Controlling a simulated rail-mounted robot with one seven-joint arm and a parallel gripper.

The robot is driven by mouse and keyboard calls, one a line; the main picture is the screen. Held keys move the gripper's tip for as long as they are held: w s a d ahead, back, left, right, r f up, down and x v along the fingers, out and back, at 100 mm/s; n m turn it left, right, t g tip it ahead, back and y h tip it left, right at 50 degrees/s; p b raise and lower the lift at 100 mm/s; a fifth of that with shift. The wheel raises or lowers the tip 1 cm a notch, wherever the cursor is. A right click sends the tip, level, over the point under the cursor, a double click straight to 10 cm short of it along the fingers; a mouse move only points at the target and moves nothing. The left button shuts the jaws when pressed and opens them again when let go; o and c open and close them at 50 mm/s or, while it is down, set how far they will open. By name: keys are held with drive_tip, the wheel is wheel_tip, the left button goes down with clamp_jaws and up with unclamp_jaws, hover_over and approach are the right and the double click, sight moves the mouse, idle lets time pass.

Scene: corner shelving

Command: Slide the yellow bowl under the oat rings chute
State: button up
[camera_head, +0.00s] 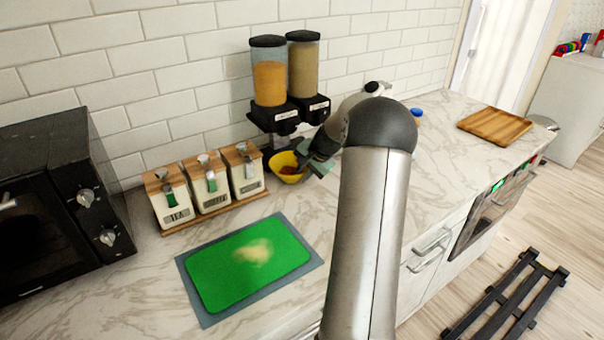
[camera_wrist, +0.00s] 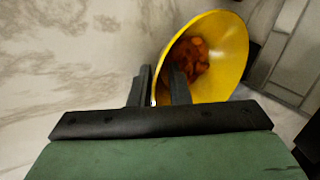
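The yellow bowl (camera_head: 288,174) sits on the counter at the foot of the left dispenser, partly hidden by my gripper. The wrist view shows the bowl (camera_wrist: 233,65) with orange-brown pieces in it. My gripper (camera_wrist: 160,76) has its fingers close together at the bowl's near rim, one on each side, and looks shut on it. In the head view my gripper (camera_head: 305,160) is at the bowl's right side. Two dispensers stand at the wall: one with orange contents (camera_head: 270,84), one with tan contents (camera_head: 303,70). Their chute labels are too small to read.
Three lidded canisters (camera_head: 209,189) stand on a wooden base left of the bowl. A green board (camera_head: 225,280) lies on a grey mat in front. A black microwave (camera_head: 50,210) is at far left. A wooden tray (camera_head: 494,125) lies at right, with bare counter before it.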

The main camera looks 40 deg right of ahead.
drive_tip(key=shift+w+a+f, duration=0.1)
drive_tip(key=shift+w+f, duration=0.15)
drive_tip(key=shift+f, duration=0.2)
clamp_jaws()
